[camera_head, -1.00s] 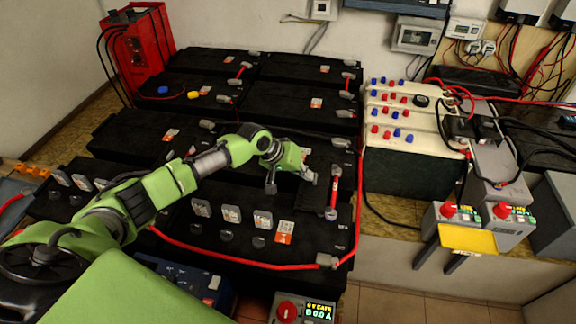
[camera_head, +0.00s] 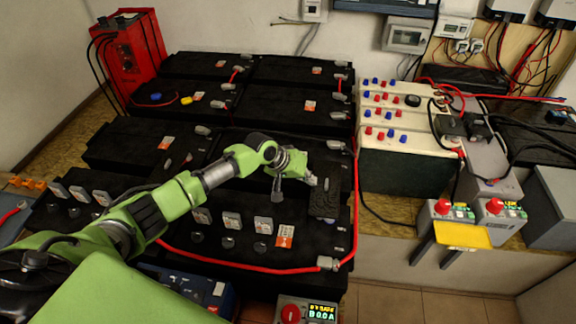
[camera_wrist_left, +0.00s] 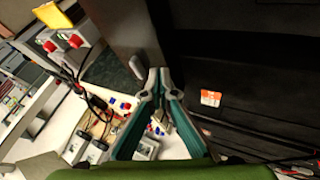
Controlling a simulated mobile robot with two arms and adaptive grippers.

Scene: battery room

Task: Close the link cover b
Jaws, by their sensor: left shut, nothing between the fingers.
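The link cover, a dark ribbed plate (camera_head: 325,205), is at the right end of the front battery row in the head view. It hides the red link there; I cannot tell whether it lies fully flat. A small grey tab (camera_head: 326,184) shows at its upper part. My left gripper (camera_head: 310,179) is shut and empty, just left of the tab. In the left wrist view the shut fingertips (camera_wrist_left: 157,74) are close beside the dark plate (camera_wrist_left: 130,30) and its grey tab (camera_wrist_left: 137,67); contact is unclear. My right gripper is out of view.
A red cable (camera_head: 240,264) runs along the front row and up its right side. A cream unit with red and blue terminals (camera_head: 405,152) stands to the right. A red box (camera_head: 127,55) is at back left. A yellow plate (camera_head: 461,236) juts out at right.

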